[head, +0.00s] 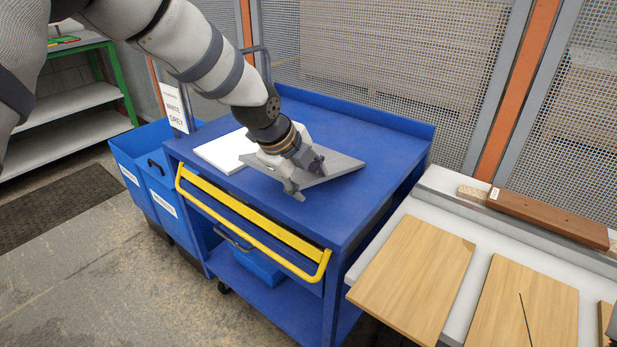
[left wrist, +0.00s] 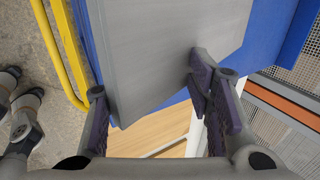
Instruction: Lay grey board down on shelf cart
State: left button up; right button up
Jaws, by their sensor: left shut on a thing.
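My left gripper (head: 307,177) is shut on the grey board (head: 338,166), holding it by one end. The wrist and fingers hide part of the board in the head view. My right gripper is not identifiable in these views.
A white board (head: 222,151) lies on the cart top, left of the grey one. A label sign (head: 174,107) stands at the cart's left corner. A yellow handle (head: 245,220) runs along the front. Blue bins (head: 150,180) stand left; a table with wooden boards (head: 415,270) stands right.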

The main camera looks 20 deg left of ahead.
pick_arm(q)
jog(key=s+a+r, duration=0.2)
jog(key=s, duration=0.3)
jog(key=shift+s+r, duration=0.2)
jog(key=shift+s, duration=0.15)
jog(key=o, duration=0.7)
jog(key=shift+w, duration=0.1)
jog(key=r, duration=0.2)
jog(key=s+r, duration=0.1)
jog(key=r, duration=0.4)
jog(key=shift+s+a+r, duration=0.25)
jog(key=shift+a+r, duration=0.05)
